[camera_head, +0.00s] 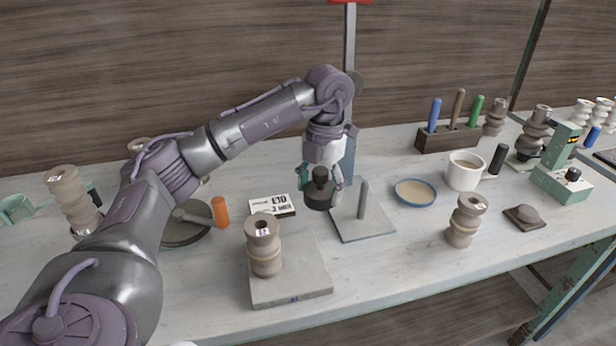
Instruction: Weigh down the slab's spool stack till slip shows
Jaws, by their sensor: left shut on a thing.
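A grey slab (305,290) lies at the front of the bench. A beige spool stack (263,246) stands upright on its left part, with a small marked label near its top. My left gripper (320,182) is shut on a black knobbed weight (320,198). It holds the weight to the right of and behind the spool stack, by the left edge of a grey plate (376,226) with an upright post (363,200). I cannot tell whether the weight touches anything below. No slip can be made out at the slab. My right gripper is not in view.
A blue-rimmed dish (415,193), a white mug (465,171), another spool stack (466,221) and a green device (560,184) stand right. The bench front between slab and right spool stack is clear.

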